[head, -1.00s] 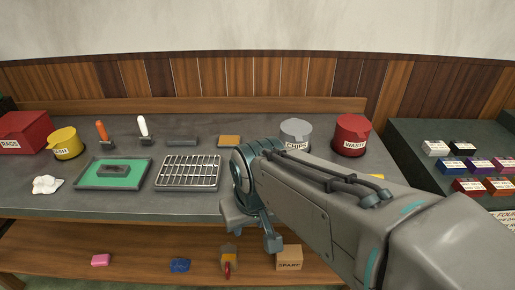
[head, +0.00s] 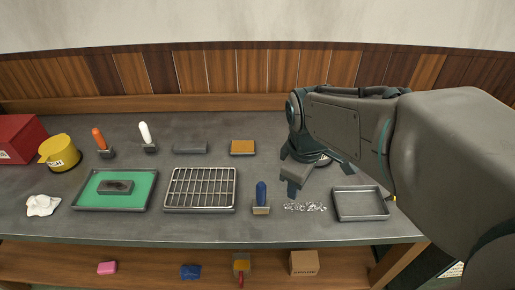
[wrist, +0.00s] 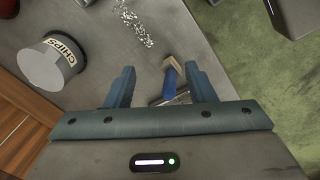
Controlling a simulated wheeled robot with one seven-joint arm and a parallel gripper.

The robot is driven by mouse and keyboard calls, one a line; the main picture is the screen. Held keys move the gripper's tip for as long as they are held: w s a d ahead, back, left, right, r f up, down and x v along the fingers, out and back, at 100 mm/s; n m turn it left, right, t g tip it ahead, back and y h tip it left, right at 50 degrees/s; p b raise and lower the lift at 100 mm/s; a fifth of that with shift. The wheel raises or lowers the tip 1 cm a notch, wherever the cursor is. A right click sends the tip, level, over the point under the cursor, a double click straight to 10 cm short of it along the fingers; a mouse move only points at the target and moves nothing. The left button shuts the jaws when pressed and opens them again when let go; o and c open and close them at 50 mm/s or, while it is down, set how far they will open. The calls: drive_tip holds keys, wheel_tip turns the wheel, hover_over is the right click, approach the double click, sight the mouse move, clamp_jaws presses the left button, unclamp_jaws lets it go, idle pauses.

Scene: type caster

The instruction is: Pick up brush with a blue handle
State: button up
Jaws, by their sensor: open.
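The brush with the blue handle (head: 261,192) stands on the front part of the grey bench, between the wire rack and a scatter of metal shavings. Its handle points up and its pale head is down. In the wrist view, the blue handle (wrist: 170,82) shows between my finger tips, farther off than they are. My gripper (head: 318,172) is open and empty, above the bench, to the right of and behind the brush. Its two fingers (wrist: 159,68) show spread apart in the wrist view. Nothing is between them in contact.
The wire rack (head: 200,190) is left of the brush. Metal shavings (head: 305,207) and an empty grey tray (head: 360,204) lie to its right. The chips bin (wrist: 50,62) is near my gripper. Orange-handled (head: 101,140) and white-handled (head: 147,137) brushes stand at the back.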

sight(261, 191)
drive_tip(key=w+a+r+n+g+p, duration=0.2)
drive_tip(key=w+a+n+p, duration=0.35)
drive_tip(key=n, duration=0.75)
drive_tip(key=shift+n, duration=0.4)
drive_tip(key=f, duration=0.3)
drive_tip(key=a+f+b, duration=0.1)
drive_tip(key=f, duration=0.2)
drive_tip(key=w+f, duration=0.1)
drive_tip(key=f, duration=0.2)
drive_tip(key=shift+a+b, duration=0.2)
drive_tip(key=shift+b, duration=0.15)
drive_tip(key=f, duration=0.2)
drive_tip(key=a+f, duration=0.1)
drive_tip(key=f, duration=0.1)
drive_tip(key=shift+s+f, duration=0.1)
drive_tip(key=shift+f, duration=0.6)
drive_tip(key=c, duration=1.1)
